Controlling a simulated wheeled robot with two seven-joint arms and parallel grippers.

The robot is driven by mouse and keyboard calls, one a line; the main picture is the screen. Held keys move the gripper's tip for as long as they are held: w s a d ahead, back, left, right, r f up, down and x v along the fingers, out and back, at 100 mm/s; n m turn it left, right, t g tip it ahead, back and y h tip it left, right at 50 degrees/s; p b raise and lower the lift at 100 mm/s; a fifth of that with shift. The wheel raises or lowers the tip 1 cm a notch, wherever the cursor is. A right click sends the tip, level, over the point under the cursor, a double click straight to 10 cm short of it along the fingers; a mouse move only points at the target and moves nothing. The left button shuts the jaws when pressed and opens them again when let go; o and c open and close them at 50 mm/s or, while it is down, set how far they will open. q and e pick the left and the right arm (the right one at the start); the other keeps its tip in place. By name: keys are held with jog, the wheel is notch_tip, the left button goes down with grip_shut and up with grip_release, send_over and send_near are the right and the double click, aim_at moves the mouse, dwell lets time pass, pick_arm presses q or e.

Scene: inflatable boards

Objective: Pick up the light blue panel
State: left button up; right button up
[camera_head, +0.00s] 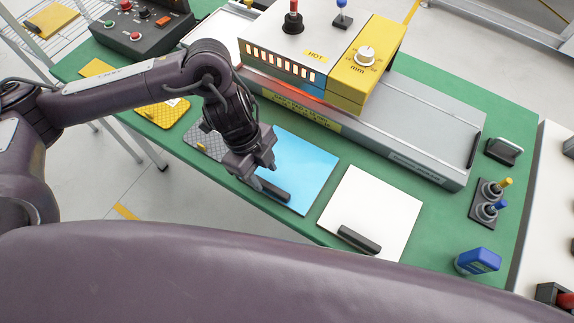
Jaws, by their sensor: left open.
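The light blue panel (299,165) lies flat on the green table (440,215). A dark handle (276,191) runs along its near left part. My left gripper (263,174) is open over the panel's left side, close to the dark handle. From this angle I cannot tell whether the fingers touch the handle. The gripper and wrist hide part of the panel's left edge. My right gripper is not in view.
A white panel (375,205) with a dark handle lies right of the blue one. A grey patterned panel (206,143) and a yellow one (160,112) lie left. Behind stands a heating machine (345,55) on a long metal bed. A blue device (478,261) sits at the right.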

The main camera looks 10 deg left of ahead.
aim_at(270, 186)
pick_arm(q)
jog(key=p+x, duration=0.1)
jog(key=x, duration=0.4)
grip_shut()
